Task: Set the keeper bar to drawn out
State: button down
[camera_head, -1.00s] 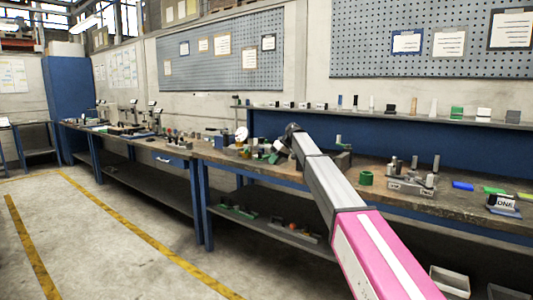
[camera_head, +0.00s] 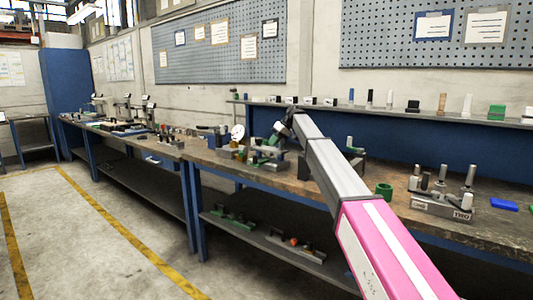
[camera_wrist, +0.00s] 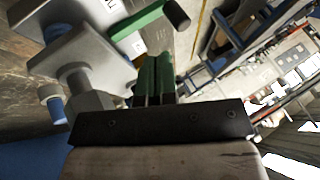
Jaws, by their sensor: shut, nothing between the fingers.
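My gripper (camera_wrist: 155,82) has green fingers, closed together with nothing between them, at the middle of the wrist view. Just beyond it to the upper left is a grey fixture (camera_wrist: 85,62) with a stepped body. A green bar (camera_wrist: 137,20) with a dark round end lies above the fingertips, apart from them as far as I can tell. I cannot tell for sure which part is the keeper bar. In the head view my arm reaches to a cluster of green and grey parts on the bench, where the fingers are hard to make out.
The long workbench (camera_head: 400,200) carries a green ring (camera_head: 384,190) and a grey block with several pegs (camera_head: 441,205). A narrow shelf (camera_head: 400,112) with small items runs behind. The floor (camera_head: 100,230) in front is clear, with yellow lines.

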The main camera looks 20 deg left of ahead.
jog(key=x, duration=1)
jog(key=shift+s, duration=0.1)
jog(key=shift+s+a, duration=0.2)
jog(key=shift+s, duration=0.3)
jog(key=shift+s+a, duration=0.15)
jog(key=shift+s, duration=0.3)
jog(key=shift+s, duration=0.1)
